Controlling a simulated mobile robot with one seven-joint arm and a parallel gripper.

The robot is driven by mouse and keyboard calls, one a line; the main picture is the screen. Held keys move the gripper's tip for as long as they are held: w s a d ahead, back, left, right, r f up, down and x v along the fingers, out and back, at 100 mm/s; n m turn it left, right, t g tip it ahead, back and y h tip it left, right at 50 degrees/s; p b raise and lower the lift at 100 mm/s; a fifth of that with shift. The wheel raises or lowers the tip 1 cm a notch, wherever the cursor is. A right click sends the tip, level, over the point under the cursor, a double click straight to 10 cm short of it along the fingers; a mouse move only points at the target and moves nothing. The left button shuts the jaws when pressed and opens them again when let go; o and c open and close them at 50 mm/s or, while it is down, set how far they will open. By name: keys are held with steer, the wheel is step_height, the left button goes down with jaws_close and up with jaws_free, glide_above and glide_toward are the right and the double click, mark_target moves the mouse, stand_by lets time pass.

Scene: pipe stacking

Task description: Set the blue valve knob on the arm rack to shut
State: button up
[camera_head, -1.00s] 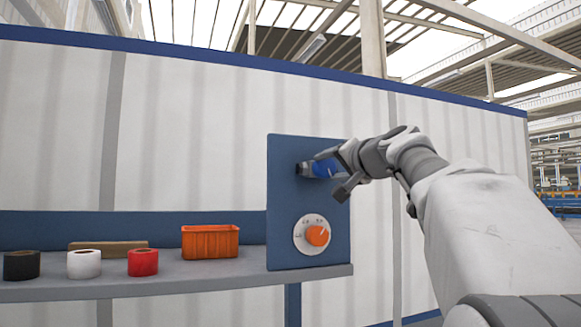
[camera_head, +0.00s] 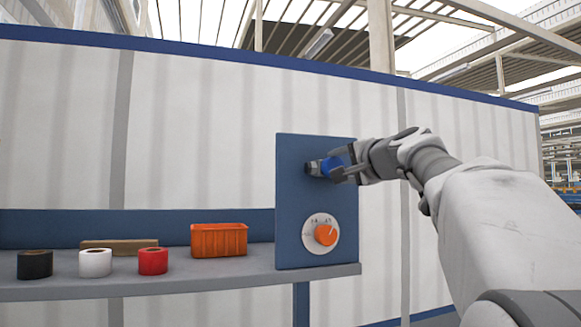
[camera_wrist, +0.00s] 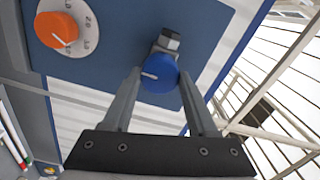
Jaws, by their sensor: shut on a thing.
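The blue valve knob (camera_head: 327,166) sits on a grey valve body high on the blue panel (camera_head: 296,232) of the rack. My gripper (camera_head: 341,169) reaches in from the right and is shut on the knob. In the wrist view the round knob (camera_wrist: 160,74) lies between my two fingertips, with the grey valve body (camera_wrist: 167,43) behind it. A white line on the knob's face points toward the left of the wrist view. In the head view the fingers partly hide the knob.
An orange dial (camera_head: 325,235) on a white scale sits below the valve. The shelf (camera_head: 190,283) holds an orange bin (camera_head: 219,240), a brown block (camera_head: 118,244) and black (camera_head: 35,264), white (camera_head: 95,262) and red (camera_head: 153,261) rolls. Free wall lies right of the panel.

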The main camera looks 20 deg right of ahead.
steer(key=o, duration=1.4)
steer(key=shift+c, duration=0.2)
steer(key=shift+s, duration=0.15)
